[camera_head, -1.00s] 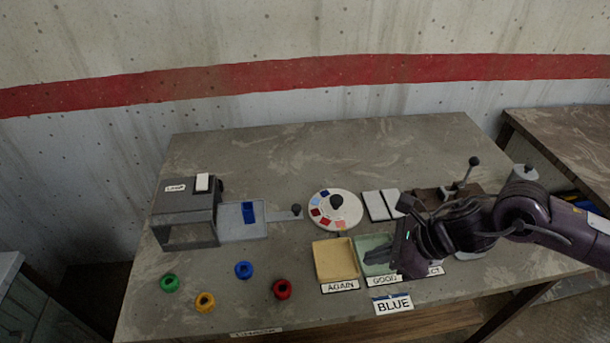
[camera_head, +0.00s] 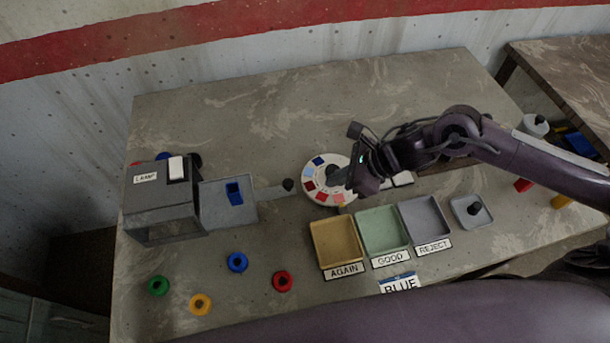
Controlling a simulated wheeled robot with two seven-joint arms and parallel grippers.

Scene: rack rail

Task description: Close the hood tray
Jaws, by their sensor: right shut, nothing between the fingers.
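The grey lamp hood (camera_head: 160,200) stands at the left of the table, with a label and a white switch on top. Its tray (camera_head: 215,212) is pulled out to the right and holds a blue piece (camera_head: 234,193). A flat handle (camera_head: 268,193) with a black knob (camera_head: 288,184) extends right from the tray. My right gripper (camera_head: 338,180) is shut and empty. It is over the colour wheel (camera_head: 313,190), to the right of the knob and apart from it. It hides part of the wheel. My left gripper is out of view.
Yellow AGAIN (camera_head: 318,232), green GOOD (camera_head: 366,222) and grey REJECT (camera_head: 408,214) bins sit at centre right. Green (camera_head: 158,286), yellow (camera_head: 200,304), blue (camera_head: 237,262) and red (camera_head: 282,281) rings lie in front. The back of the table is clear.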

